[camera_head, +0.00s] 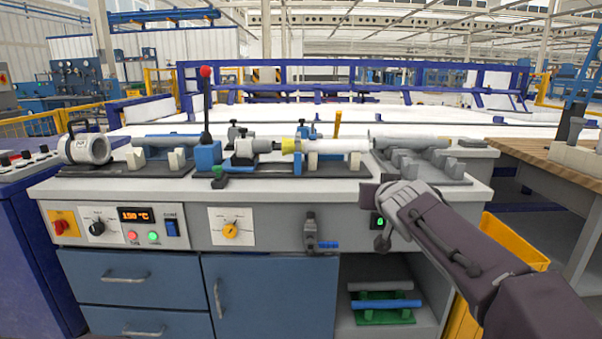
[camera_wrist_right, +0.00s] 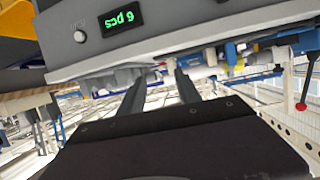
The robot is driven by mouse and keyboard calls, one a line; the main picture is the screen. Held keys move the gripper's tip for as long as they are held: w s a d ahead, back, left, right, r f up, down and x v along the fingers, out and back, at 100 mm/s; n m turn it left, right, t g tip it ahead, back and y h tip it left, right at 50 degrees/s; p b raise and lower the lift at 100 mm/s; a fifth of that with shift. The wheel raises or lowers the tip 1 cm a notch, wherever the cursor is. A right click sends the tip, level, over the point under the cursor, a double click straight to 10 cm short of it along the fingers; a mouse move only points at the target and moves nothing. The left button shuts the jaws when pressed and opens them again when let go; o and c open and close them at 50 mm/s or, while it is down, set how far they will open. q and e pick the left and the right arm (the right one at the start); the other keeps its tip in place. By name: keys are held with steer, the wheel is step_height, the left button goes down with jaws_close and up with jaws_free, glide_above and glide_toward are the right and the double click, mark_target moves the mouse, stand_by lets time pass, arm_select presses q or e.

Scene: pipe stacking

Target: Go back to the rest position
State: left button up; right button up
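My right arm comes in from the right in the head view, and its gripper (camera_head: 370,196) is in front of the bench's front edge, below the right-hand rack. The right wrist view shows its two fingers (camera_wrist_right: 160,82) apart with nothing between them. A pale pipe (camera_head: 408,142) lies on the right-hand grey rack (camera_head: 442,169). Another white pipe (camera_head: 340,146) lies in line with the yellow collar (camera_head: 291,147) of the middle machine. A grey-white pipe (camera_head: 165,141) lies on the left rack (camera_head: 120,168). My left gripper is not in view.
The bench (camera_head: 480,192) has a red-knobbed lever (camera_head: 206,75) and a panel reading 150 °C (camera_head: 133,214). A "6 pcs" display (camera_wrist_right: 124,18) is close to my right gripper. A lower shelf holds a blue pipe (camera_head: 386,303). A yellow bin (camera_head: 515,243) stands at right, beside a wooden-topped table (camera_head: 535,150).

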steer(key=s+d+f+g+p, duration=0.1)
steer(key=s+f+g+p, duration=0.25)
steer(key=s+f, duration=0.45)
steer(key=s+d+f+g+p, duration=0.15)
steer(key=s+f+g, duration=0.25)
steer(key=f, duration=0.8)
steer(key=s+a+f+g+y, duration=0.1)
steer(key=s+f+g, duration=0.2)
steer(key=s+f, duration=0.4)
steer(key=s+a+f+g+y, duration=0.15)
steer(key=s+f, duration=0.25)
steer(key=s, duration=0.5)
arm_select(q)
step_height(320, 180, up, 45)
steer(key=p, duration=3.9)
arm_select(e)
step_height(320, 180, up, 38)
steer(key=s+n+g, duration=0.1)
steer(key=shift+s+f+h, duration=0.2)
steer(key=shift+f+h, duration=0.05)
steer(key=shift+h, duration=0.1)
steer(key=shift+d+f, duration=0.1)
